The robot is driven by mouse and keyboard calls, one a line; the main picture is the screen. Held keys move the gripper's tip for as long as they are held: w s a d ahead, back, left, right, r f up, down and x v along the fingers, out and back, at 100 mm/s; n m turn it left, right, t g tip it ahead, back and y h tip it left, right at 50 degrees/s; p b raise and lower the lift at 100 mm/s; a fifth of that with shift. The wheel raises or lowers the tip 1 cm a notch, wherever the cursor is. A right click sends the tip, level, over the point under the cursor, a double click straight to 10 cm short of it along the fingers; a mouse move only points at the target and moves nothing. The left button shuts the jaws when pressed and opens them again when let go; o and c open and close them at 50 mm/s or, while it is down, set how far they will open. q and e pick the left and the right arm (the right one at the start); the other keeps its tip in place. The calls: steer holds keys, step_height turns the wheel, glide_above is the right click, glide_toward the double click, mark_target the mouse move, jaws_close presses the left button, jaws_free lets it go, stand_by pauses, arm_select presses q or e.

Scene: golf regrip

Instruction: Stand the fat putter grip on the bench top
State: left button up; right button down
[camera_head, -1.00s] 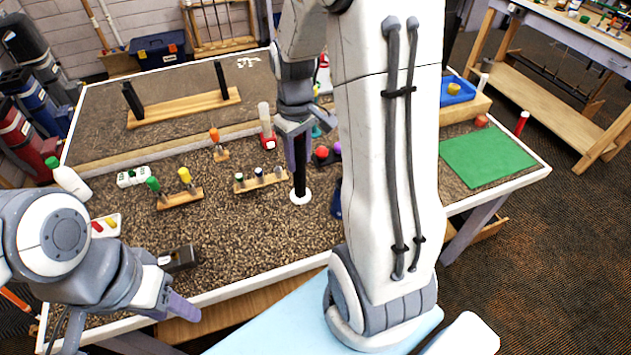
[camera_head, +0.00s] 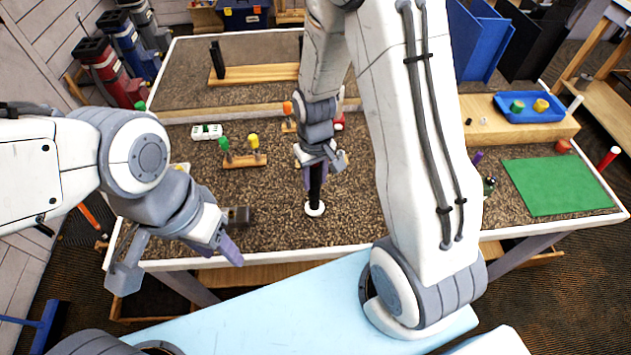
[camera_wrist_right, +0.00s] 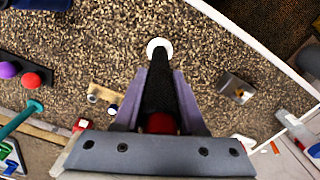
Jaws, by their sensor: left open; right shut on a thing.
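The putter grip is a long black tube (camera_head: 316,190) with a white round end (camera_head: 315,209) at the bottom. My right gripper (camera_head: 318,170) is shut on its upper part and holds it roughly upright over the middle front of the bench top (camera_head: 285,235). In the right wrist view, the black grip (camera_wrist_right: 159,75) runs between the purple fingers (camera_wrist_right: 160,100), with a red end near the palm and the white end far off. I cannot tell whether the white end touches the bench. My left gripper (camera_head: 182,258) is open and empty at the bench's front left edge.
A dark metal block (camera_head: 238,216) lies left of the grip; it also shows in the right wrist view (camera_wrist_right: 236,89). A wooden rack (camera_head: 245,161) with green and yellow tops stands behind it. A green mat (camera_head: 560,185) and a blue tray (camera_head: 530,108) are at right.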

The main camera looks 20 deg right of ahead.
mark_target(315, 186)
step_height(315, 186, down, 3)
steer(key=shift+r+p, duration=0.1)
steer(key=shift+p, duration=0.25)
steer(key=shift+f, duration=0.2)
steer(key=shift+c, duration=2.4)
jaws_free()
